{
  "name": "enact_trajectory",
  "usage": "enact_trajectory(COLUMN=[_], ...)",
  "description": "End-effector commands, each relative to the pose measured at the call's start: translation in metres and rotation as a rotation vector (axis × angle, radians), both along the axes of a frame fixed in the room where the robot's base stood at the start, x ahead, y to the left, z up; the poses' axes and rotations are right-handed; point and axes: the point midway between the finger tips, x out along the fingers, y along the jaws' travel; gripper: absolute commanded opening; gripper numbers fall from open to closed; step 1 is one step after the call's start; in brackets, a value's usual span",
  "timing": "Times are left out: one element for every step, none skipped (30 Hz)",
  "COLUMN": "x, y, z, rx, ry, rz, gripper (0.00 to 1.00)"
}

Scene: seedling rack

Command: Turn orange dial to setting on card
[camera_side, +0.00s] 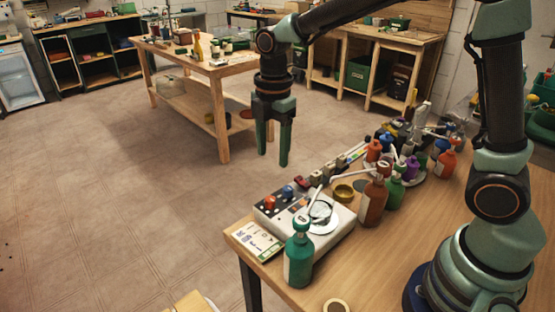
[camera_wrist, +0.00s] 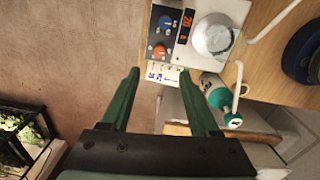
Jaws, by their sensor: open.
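A white device (camera_side: 335,236) sits at the near left corner of the wooden table. The orange dial (camera_side: 270,203) is at its left end; in the wrist view the orange dial (camera_wrist: 159,50) lies just beyond my fingertips. A blue dial (camera_wrist: 166,22) and a lit orange display (camera_wrist: 186,27) are close by. The card (camera_side: 258,240) lies against the device's front-left edge; in the wrist view the card (camera_wrist: 162,73) shows between the fingertips, its markings too small to read. My gripper (camera_side: 273,158) is open and empty, pointing down above the dial, apart from it; its fingers (camera_wrist: 159,75) straddle the card in view.
A round plate (camera_side: 327,224) with a dish is on the device. A green pump bottle (camera_side: 299,262) stands in front of it, and a brown bottle (camera_side: 373,204) to its right. Several bottles crowd the table farther right. The space left of the table is open floor.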

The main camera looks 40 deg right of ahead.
Motion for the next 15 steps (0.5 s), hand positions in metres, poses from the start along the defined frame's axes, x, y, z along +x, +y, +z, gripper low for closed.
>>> enact_trajectory(x=[0.002,0.002,0.003,0.003,0.003,0.003,0.003,0.003,0.003,0.002,0.002,0.003,0.003,0.002,0.002], y=[0.002,0.003,0.003,0.003,0.004,0.004,0.003,0.003,0.003,0.003,0.003,0.003,0.003,0.003,0.003], z=[-0.004,-0.005,-0.007,-0.008,-0.01,-0.013,-0.016,-0.02,-0.026,-0.03,-0.036,-0.043,-0.049,-0.056,-0.064], rx=[-0.003,-0.003,-0.004,-0.004,-0.004,-0.004,-0.004,-0.005,-0.005,-0.005,-0.005,-0.005,-0.005,-0.005,-0.005], ry=[0.01,0.013,0.016,0.017,0.018,0.018,0.019,0.02,0.02,0.021,0.021,0.022,0.021,0.023,0.022], rz=[0.029,0.043,0.055,0.06,0.063,0.065,0.065,0.064,0.064,0.063,0.063,0.062,0.062,0.062,0.062], gripper=[0.62,0.62,0.62,0.62,0.62,0.62,0.62,0.62,0.62,0.62,0.62,0.62,0.62,0.62,0.62])
